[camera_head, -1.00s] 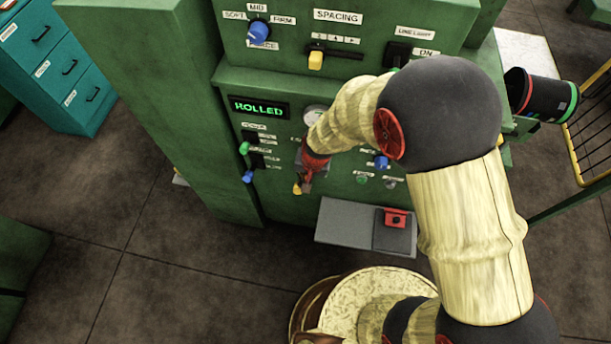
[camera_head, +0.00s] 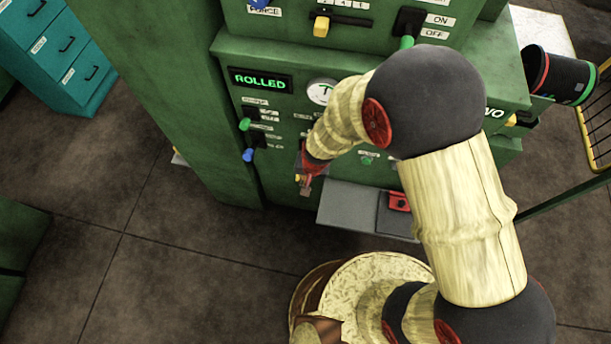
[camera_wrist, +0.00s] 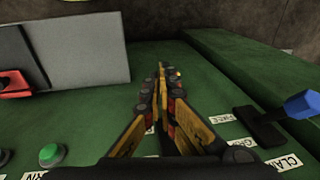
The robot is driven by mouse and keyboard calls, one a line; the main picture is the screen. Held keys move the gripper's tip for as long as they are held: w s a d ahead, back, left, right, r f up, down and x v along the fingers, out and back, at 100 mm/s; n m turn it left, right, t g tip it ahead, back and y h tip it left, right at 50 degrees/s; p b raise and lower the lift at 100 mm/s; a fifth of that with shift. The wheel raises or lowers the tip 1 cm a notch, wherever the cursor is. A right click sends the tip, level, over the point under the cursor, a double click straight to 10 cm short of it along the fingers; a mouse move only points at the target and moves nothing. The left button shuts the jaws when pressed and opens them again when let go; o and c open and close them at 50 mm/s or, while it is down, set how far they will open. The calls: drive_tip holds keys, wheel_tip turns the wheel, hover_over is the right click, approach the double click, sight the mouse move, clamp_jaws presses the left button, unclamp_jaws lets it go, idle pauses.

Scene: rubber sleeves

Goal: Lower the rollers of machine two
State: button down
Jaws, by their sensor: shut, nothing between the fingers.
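The green machine (camera_head: 222,60) has a lit display (camera_head: 260,81) reading ROLLED. On its front panel are a green-knobbed lever (camera_head: 245,124) and, below it, a blue-knobbed lever (camera_head: 248,155). The blue lever also shows at right in the wrist view (camera_wrist: 300,104), beside labels including FREE. My gripper (camera_head: 304,186) is shut and empty, low in front of the panel, right of these levers. Its yellow-and-black fingers (camera_wrist: 163,78) meet in the wrist view. A small orange spot (camera_wrist: 178,73) shows by the tips; I cannot tell what it is. My arm hides part of the panel.
A grey shelf (camera_head: 345,206) with a red control (camera_head: 399,201) juts out right of my gripper. A green button (camera_wrist: 52,155) lies on the panel. Above are a yellow slider (camera_head: 321,27) and a green-tipped switch (camera_head: 407,42). Floor at left is open.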

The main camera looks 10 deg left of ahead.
drive_tip(key=shift+r, duration=0.3)
drive_tip(key=shift+r+p, duration=0.65)
drive_tip(key=shift+p, duration=0.1)
